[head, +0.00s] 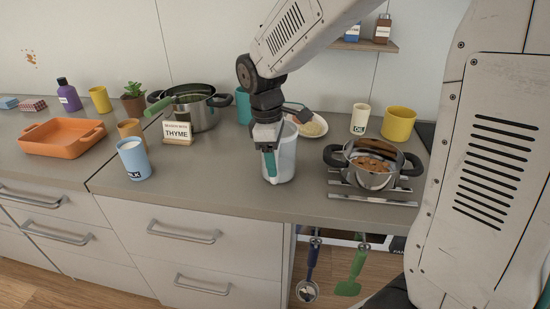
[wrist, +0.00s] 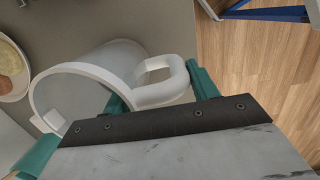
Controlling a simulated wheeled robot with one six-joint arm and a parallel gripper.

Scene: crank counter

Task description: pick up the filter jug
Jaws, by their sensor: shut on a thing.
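The filter jug (head: 286,160) is a pale, translucent jug with a white rim and handle. It is upright at the middle of the counter, and I cannot tell whether its base touches the surface. In the wrist view the jug (wrist: 72,98) shows its open rim, with its handle (wrist: 170,92) pointing right. My gripper (head: 270,163) comes down from above at the near side of the jug. Its teal fingers are on either side of the handle, shut on it. My gripper hides part of the jug's rim and side in the head view.
A steel pot (head: 370,168) on a hob stands right of the jug. A blue milk cup (head: 133,160), a thyme sign (head: 178,132) and a larger pot (head: 203,113) stand left. A plate (head: 312,126) lies behind. Bare counter (head: 215,190) lies in front and left.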

